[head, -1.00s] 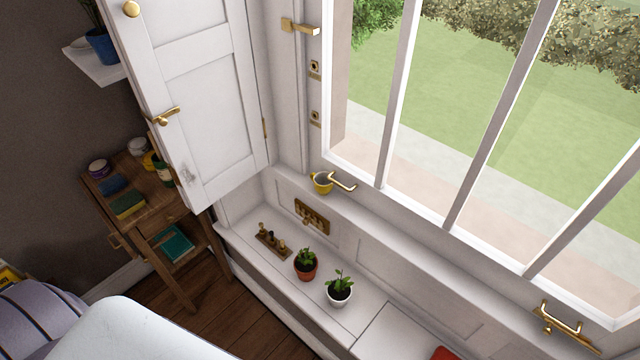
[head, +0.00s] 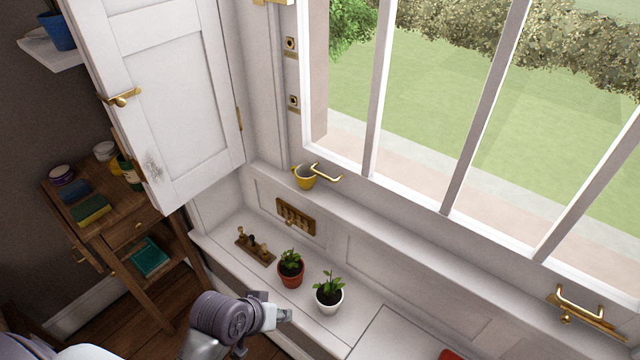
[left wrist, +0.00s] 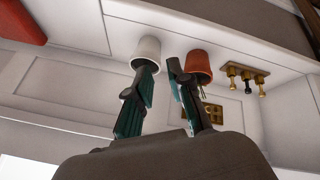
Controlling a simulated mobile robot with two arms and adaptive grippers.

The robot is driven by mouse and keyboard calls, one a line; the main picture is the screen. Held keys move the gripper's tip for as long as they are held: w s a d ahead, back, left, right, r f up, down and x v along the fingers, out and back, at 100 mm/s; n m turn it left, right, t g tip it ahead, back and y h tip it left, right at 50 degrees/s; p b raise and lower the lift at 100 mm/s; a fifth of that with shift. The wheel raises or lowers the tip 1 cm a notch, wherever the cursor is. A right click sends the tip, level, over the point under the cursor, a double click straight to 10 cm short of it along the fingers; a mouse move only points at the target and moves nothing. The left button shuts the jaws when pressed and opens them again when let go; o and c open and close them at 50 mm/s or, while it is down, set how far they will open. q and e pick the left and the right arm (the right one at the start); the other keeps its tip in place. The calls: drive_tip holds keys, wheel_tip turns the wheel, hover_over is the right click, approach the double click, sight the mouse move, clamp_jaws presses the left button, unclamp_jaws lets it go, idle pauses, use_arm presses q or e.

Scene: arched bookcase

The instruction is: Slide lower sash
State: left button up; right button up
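The white lower sash (head: 443,212) has tall glazing bars, with grass outside. It carries two brass pull handles, a left one (head: 326,172) and a right one (head: 580,302). A yellow cup (head: 304,177) sits on the sill, just below the left handle. My left gripper (head: 284,315) is low in the head view, near the window seat and well below the sash, touching neither handle. In the left wrist view its two fingers (left wrist: 160,92) stand apart with nothing between them. My right gripper is not in view.
A terracotta-potted plant (head: 291,268) and a white-potted plant (head: 329,292) stand on the seat near my left gripper. A brass peg block (head: 255,246) is beside them. An open white shutter (head: 175,100) and a wooden side table (head: 105,217) are at left.

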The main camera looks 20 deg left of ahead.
use_arm(q)
drive_tip(key=w+a+r+n+t+h, duration=0.1)
drive_tip(key=w+r+n+t+h, duration=0.1)
drive_tip(key=w+r+n+t, duration=0.65)
drive_tip(key=n+h, duration=0.1)
drive_tip(key=n, duration=0.3)
approach(320, 174)
drive_tip(key=shift+m, duration=0.35)
drive_tip(key=b+x, duration=0.1)
drive_tip(key=x, duration=0.9)
drive_tip(key=shift+w+f, duration=0.2)
drive_tip(key=shift+w, duration=0.05)
drive_tip(key=shift+c, duration=0.3)
clamp_jaws()
